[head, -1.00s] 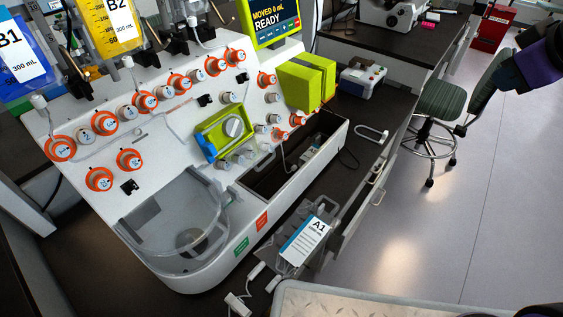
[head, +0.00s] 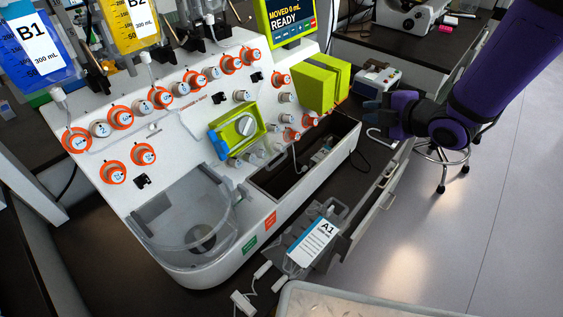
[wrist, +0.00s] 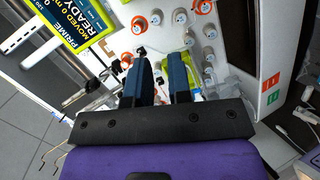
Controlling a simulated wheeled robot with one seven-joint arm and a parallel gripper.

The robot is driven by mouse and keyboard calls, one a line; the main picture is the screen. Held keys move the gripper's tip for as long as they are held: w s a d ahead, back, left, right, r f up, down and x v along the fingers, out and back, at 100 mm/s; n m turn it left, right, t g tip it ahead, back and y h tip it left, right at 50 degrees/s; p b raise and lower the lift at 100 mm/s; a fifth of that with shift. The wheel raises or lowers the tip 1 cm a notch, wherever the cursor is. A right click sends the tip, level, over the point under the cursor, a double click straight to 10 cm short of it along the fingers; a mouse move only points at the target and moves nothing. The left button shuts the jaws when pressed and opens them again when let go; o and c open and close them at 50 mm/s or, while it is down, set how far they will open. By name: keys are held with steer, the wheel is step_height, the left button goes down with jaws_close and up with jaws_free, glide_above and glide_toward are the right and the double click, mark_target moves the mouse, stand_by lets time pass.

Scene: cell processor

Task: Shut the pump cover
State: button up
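A lime-green pump frame (head: 247,147) with a grey-white rounded part inside sits on the white machine's sloping panel in the head view. A blue piece (head: 220,147) is at its left edge. A larger lime-green block (head: 312,89) with a dark slit stands to the right, below the screen. I cannot tell which part is the pump cover. My gripper (head: 372,112) is right of the machine, apart from both green parts. In the wrist view, my gripper (wrist: 163,86) has its two blue fingers spread, with nothing seen between them. A finger partly hides a lime-green part there.
Orange-ringed knobs (head: 162,98) stick out of the panel. An open dark bin (head: 290,180) and a clear rounded tub (head: 180,222) are at its front. A stool (head: 446,152) stands behind my arm. The floor at right is clear.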

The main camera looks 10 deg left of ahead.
steer(key=s+a+f+n+g+y, duration=0.3)
steer(key=s+a+f+n, duration=0.2)
steer(key=a+f, duration=0.1)
steer(key=n+g+y, duration=0.3)
steer(key=n+g, duration=0.1)
glide_toward(268, 148)
steer(key=a+f, duration=0.4)
steer(key=a, duration=0.2)
steer(key=shift+s+a, duration=0.2)
steer(key=shift+s, duration=0.1)
jaws_close()
